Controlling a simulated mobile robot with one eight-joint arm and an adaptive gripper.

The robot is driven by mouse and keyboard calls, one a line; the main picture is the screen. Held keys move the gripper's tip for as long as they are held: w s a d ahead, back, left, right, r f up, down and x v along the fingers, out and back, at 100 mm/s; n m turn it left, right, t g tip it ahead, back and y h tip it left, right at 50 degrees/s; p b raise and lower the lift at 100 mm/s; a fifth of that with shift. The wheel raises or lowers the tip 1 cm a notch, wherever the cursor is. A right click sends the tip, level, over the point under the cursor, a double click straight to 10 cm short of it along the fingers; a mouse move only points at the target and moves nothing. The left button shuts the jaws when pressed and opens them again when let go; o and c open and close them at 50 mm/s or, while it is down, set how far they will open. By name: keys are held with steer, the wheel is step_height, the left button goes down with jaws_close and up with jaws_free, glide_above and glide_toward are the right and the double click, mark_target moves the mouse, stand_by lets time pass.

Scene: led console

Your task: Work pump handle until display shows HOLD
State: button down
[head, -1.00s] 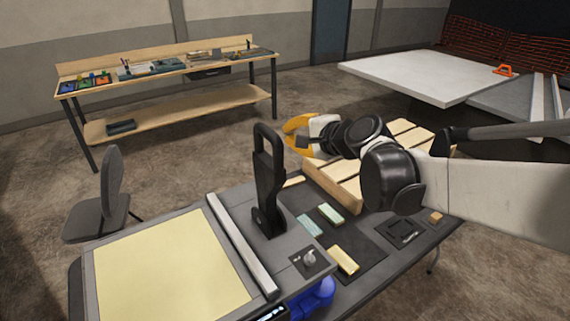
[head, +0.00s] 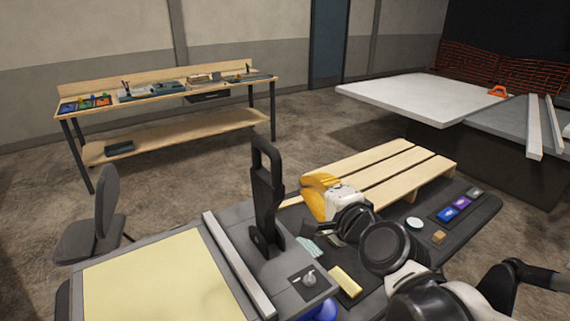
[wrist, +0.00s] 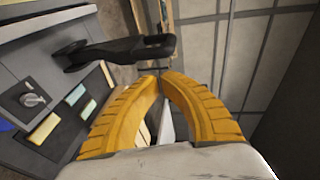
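The black pump handle (head: 266,195), with a looped top, stands nearly upright on the grey console (head: 245,236) in the head view. It also shows in the wrist view (wrist: 112,50), lying across the upper left beyond my fingers. My gripper (head: 312,186) is to the right of the handle and apart from it in the head view. In the wrist view its yellow fingers (wrist: 164,76) come together at the tips with nothing held between them. The display is not visible in either current view, so its reading cannot be told.
A silver knob (head: 309,279) sits on the console near the handle. A yellow block (head: 345,281) lies to its right. A wooden pallet (head: 385,170) lies behind my gripper. A wooden cube (head: 438,237) and a tray of coloured blocks (head: 461,203) are at right.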

steer(key=b, duration=0.3)
glide_toward(266, 143)
steer(key=f, duration=0.1)
steer(key=w+f, duration=0.1)
steer(key=f, duration=0.1)
steer(key=w+d+f, duration=0.1)
steer(key=f, duration=0.1)
steer(key=shift+w+d+f, duration=0.1)
steer(key=shift+w, duration=0.1)
steer(key=shift+w+a+r+p, duration=0.2)
steer(key=shift+w+r+p, duration=0.05)
steer(key=shift+w+p, duration=0.05)
steer(key=w+a+g+p, duration=0.1)
steer(key=w, duration=0.1)
steer(key=w+a+r+g+h+p, duration=0.1)
steer(key=w+a+p, duration=0.1)
steer(key=w, duration=0.1)
steer(key=w+a+r+g+p, duration=0.1)
steer(key=w+a, duration=0.1)
steer(key=shift+w+a+n, duration=0.1)
steer(key=shift+w+n, duration=0.15)
steer(key=shift+n, duration=0.05)
steer(key=w+a+f+g+h+p, duration=0.1)
steer(key=w+a+g+h+p, duration=0.1)
steer(key=w+a, duration=0.3)
steer(key=shift+w+f+g+p, duration=0.35)
steer(key=shift+w+p, duration=0.4)
steer(key=shift+w, duration=0.55)
steer(key=shift+r, duration=0.2)
